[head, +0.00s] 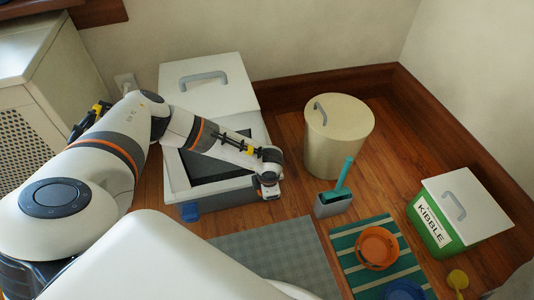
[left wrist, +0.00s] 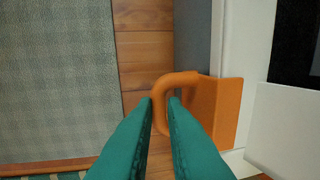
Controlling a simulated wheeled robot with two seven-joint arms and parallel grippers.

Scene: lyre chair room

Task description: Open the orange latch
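The orange latch (left wrist: 216,108) shows in the left wrist view as a flat plate with a rounded loop handle, on the side of the white and grey box (head: 215,190). My left gripper (left wrist: 161,100) has its two teal fingers on either side of the loop's near bar. One fingertip is outside the loop and the other is inside it. The fingers look closed onto the bar, with little gap. In the head view my left arm reaches across the box, and its wrist hides the latch at the box's right front corner. My right gripper is not in view.
A blue latch (head: 190,211) is on the box's left front. A cream bin (head: 338,140), a teal-handled scoop in a holder (head: 333,203) and a green kibble box (head: 431,226) stand to the right. A grey mat (head: 268,255) and a striped mat (head: 350,240) with bowls lie in front.

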